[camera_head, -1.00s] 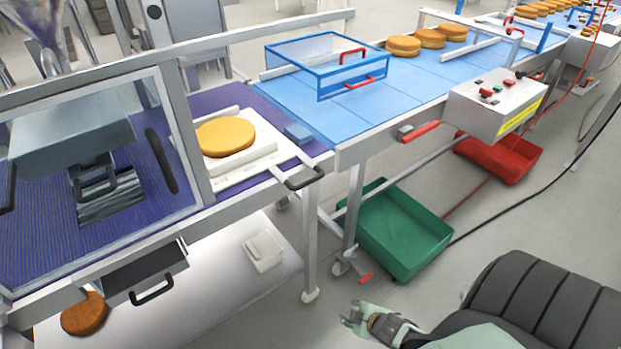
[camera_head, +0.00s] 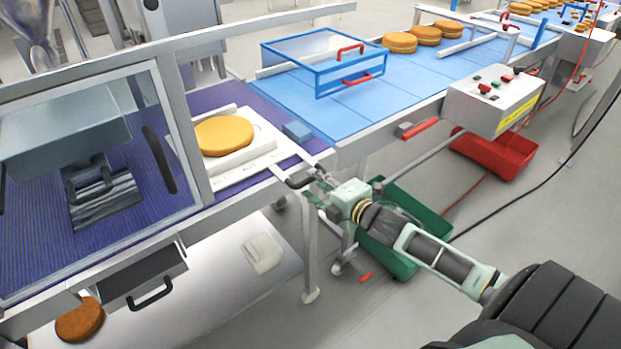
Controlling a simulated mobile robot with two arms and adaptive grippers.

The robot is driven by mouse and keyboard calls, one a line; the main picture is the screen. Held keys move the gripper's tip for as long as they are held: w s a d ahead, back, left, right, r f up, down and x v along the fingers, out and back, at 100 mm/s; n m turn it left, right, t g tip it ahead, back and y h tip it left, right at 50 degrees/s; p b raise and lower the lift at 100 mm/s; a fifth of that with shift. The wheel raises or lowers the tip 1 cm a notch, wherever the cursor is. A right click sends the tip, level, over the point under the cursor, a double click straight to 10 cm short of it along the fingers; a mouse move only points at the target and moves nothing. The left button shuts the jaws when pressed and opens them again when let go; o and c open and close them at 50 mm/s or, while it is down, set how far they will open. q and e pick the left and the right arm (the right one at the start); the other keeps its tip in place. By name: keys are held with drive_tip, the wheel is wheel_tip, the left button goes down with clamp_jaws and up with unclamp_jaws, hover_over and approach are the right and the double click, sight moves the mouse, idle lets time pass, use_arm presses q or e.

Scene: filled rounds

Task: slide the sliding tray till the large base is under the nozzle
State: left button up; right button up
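The large base, a round golden cake (camera_head: 223,136), lies on the white sliding tray (camera_head: 262,160), right of the glazed guard on the purple belt. The tray has a black handle (camera_head: 296,180) at its front right corner. My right gripper (camera_head: 316,190) is at this handle, its fingers beside or around it; the view does not show whether they are closed on it. A grey filling head (camera_head: 65,135) stands behind the guard's window, well left of the base. I cannot make out the nozzle itself. My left gripper is not in view.
The guard has a black handle (camera_head: 159,160). A blue block (camera_head: 297,131) sits beside the tray. A blue-framed cover (camera_head: 322,62) stands over the blue conveyor (camera_head: 410,90), with cakes further back. A control box (camera_head: 493,103) is at right. A green crate (camera_head: 425,215) is below my arm.

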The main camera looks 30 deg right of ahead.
sight(312, 181)
drive_tip(key=shift+x, duration=1.6)
clamp_jaws()
